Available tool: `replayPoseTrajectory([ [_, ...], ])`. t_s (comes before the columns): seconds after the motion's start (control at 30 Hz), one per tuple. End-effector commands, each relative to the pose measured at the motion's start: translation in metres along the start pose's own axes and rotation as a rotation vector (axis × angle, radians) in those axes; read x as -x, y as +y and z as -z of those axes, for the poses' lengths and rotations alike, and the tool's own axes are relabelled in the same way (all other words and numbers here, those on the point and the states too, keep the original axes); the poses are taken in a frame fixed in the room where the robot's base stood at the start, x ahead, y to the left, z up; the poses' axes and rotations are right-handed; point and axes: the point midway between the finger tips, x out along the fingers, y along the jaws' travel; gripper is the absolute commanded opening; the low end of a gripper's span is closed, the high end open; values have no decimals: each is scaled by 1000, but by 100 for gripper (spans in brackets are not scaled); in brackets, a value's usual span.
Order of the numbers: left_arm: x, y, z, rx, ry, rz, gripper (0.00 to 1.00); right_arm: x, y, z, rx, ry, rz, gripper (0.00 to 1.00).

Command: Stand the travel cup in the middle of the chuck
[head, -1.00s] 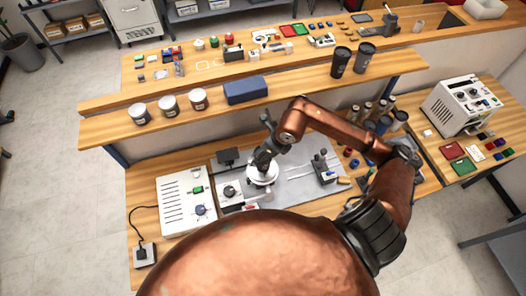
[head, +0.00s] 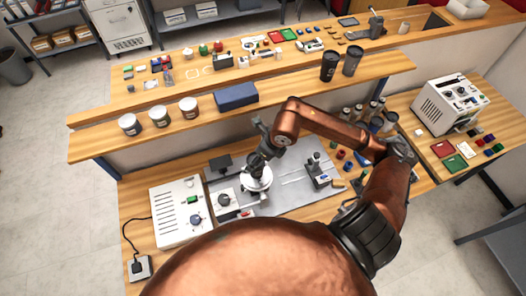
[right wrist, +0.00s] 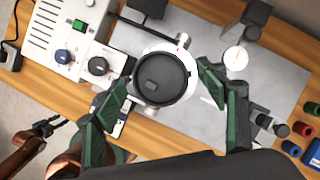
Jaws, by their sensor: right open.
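The dark travel cup (right wrist: 165,80) stands upright on the white round chuck (right wrist: 150,47), seen from above in the right wrist view. White rim shows around much of its lid, so it looks roughly central. My right gripper (right wrist: 163,88) is open, its green fingers on either side of the cup with gaps visible. In the head view the right gripper (head: 257,158) is over the chuck (head: 258,184) and partly hides the cup. My left gripper (right wrist: 42,130) shows small at the lower left of the right wrist view; its opening is unclear.
The white control box (head: 180,212) stands left of the chuck, and a small microscope-like stand (head: 317,172) to the right on the grey plate (head: 290,190). Bottles and small jars crowd the bench further right. A shelf (head: 290,95) with cups runs behind.

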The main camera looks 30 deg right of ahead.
Motion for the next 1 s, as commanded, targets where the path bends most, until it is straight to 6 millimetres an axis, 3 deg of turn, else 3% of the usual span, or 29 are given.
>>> replayPoseTrajectory([
  [0.3,-18,1,-3,0,-2,0,40,66,-1,0,3,-2,5,66],
  [0.5,-23,1,-3,0,-2,0,40,92,0,0,1,0,2,66],
  [1.0,-23,1,-3,0,-2,0,40,100,0,0,1,0,-1,66],
])
